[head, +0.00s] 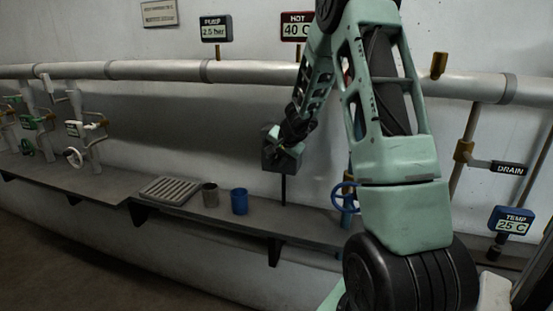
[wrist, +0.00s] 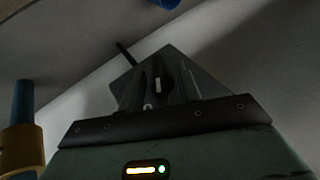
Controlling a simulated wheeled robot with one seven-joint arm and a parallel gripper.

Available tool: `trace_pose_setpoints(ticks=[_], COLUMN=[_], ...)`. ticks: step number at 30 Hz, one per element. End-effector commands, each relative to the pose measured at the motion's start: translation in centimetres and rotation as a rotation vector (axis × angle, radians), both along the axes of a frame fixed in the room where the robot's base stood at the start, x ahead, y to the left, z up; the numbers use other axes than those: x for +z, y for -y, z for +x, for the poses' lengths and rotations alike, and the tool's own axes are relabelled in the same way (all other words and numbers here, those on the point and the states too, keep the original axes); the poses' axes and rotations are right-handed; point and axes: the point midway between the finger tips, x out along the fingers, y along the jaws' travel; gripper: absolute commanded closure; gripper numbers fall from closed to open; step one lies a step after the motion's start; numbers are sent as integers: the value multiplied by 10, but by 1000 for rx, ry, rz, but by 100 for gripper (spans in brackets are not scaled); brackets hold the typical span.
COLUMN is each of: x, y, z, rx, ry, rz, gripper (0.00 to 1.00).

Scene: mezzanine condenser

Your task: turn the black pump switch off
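The pump switch seems to be the dark grey box (head: 279,158) on a thin black post above the shelf in the head view; no label on it is readable. In the wrist view the box (wrist: 205,82) stands straight ahead, with a dark knob (wrist: 158,86) bearing a white mark on its face. My gripper (head: 290,143) is right at the box in the head view. In the wrist view its dark fingers (wrist: 160,92) are in front of the box, around the knob. Whether they touch or grip the knob is too dark to tell.
A blue handwheel (head: 345,197) stands right of the box, partly behind my arm. A large pipe (head: 150,71) runs above. Several valves are at left.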

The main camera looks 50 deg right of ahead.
Motion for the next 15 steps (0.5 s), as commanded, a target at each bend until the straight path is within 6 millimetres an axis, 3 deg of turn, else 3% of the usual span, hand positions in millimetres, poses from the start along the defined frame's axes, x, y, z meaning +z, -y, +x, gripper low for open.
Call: trace_pose_setpoints(ticks=[5,9,15], x=[0,0,0], y=[0,0,0], z=[0,0,0], rx=[0,0,0], ry=[0,0,1], rz=[0,0,1], gripper=[66,100,100])
